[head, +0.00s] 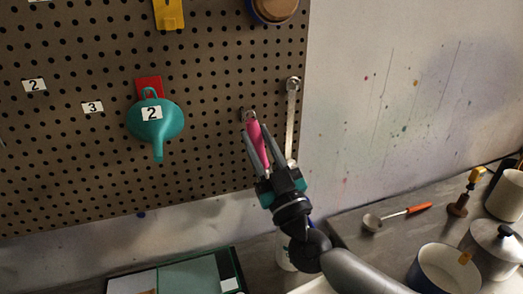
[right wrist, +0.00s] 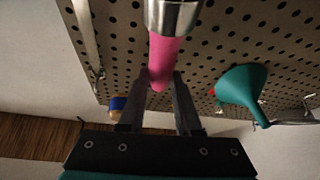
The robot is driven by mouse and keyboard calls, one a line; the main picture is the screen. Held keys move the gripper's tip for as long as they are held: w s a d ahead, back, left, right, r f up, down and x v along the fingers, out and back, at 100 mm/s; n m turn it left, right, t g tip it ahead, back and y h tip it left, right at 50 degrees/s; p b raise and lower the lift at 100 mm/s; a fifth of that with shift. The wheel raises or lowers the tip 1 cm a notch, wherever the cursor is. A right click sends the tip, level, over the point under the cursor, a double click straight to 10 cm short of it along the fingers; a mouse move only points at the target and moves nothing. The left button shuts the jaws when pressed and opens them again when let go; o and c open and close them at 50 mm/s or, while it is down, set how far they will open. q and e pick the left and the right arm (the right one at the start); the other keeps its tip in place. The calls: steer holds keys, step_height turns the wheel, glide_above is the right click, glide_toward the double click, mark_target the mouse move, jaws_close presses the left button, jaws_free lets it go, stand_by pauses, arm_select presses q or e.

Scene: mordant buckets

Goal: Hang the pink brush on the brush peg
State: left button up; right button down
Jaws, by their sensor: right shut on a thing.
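The pink brush (head: 257,142) is in my right gripper (head: 257,150), held by its pink handle in front of the pegboard (head: 215,85). A metal end shows at its top in the head view. In the right wrist view the pink handle (right wrist: 162,62) lies between the two fingers (right wrist: 162,85), with a wide metal collar (right wrist: 172,15) at the upper edge. The bristles are not visible. I cannot make out the brush peg apart from the metal at the brush's top, nor tell whether the brush touches the board. My left gripper is not in view.
A teal funnel (head: 155,125) hangs left of the brush on a red holder (head: 149,86). A long metal tool (head: 291,115) hangs close on the right. Below, the counter (head: 345,222) holds an orange-handled ladle (head: 405,212) and pots (head: 447,270) at the right.

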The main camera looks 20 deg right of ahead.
steer(key=shift+w+b, duration=0.55)
steer(key=shift+w, duration=0.25)
steer(key=shift+w+f+p, duration=0.15)
steer(key=shift+w+p, duration=0.15)
steer(key=shift+f, duration=0.15)
